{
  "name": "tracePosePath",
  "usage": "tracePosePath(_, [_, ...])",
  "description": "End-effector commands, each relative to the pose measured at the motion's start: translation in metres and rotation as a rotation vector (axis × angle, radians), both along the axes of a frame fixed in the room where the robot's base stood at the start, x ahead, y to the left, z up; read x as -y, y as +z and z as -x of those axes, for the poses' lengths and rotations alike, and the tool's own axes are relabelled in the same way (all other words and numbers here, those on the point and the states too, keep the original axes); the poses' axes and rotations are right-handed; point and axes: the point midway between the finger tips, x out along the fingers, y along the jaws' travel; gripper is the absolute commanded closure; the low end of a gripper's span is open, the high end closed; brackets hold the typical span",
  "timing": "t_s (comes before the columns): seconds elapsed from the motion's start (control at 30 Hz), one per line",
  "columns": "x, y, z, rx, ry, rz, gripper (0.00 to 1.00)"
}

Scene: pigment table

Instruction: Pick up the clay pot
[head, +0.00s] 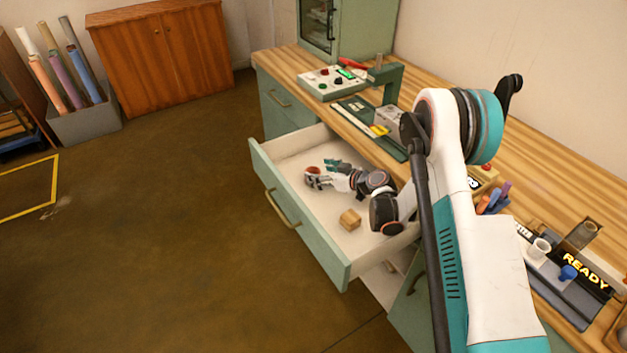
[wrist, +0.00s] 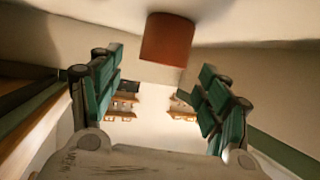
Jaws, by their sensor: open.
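The clay pot (wrist: 168,40) is a reddish-brown, round-sided thing at the top middle of the wrist view, ahead of my gripper's fingertips. In the head view the pot (head: 313,170) is a small reddish spot in the open drawer, partly hidden by my gripper. My gripper (head: 322,172) is low inside the drawer, close to the pot. In the wrist view my gripper (wrist: 160,88) has its teal finger pads wide apart with nothing between them. I cannot tell whether a finger touches the pot.
The open drawer (head: 333,250) has pale inner walls around my gripper. A small wooden block (head: 350,219) lies on its floor, nearer the front right. The wooden worktop (head: 535,215) above carries a green press stand (head: 390,82), a button panel (head: 335,84) and a "READY" display (head: 585,283).

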Motion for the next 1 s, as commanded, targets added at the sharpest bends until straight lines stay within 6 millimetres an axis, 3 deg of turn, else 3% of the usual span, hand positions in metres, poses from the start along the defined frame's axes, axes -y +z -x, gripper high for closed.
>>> tracePosePath(0.27, [-0.028,-0.021,-0.021,-0.001,0.002,-0.001,0.3])
tracePosePath(0.5, [-0.03,-0.02,-0.024,0.0,0.001,0.0,0.3])
tracePosePath(0.53, [-0.03,-0.02,-0.023,0.0,0.0,0.0,0.32])
tracePosePath(0.7, [-0.03,-0.02,-0.023,0.0,0.0,0.0,0.71])
tracePosePath(0.77, [-0.03,-0.02,-0.023,0.0,0.0,0.0,0.82])
tracePosePath(1.0, [-0.03,-0.02,-0.024,0.0,0.0,0.0,0.82])
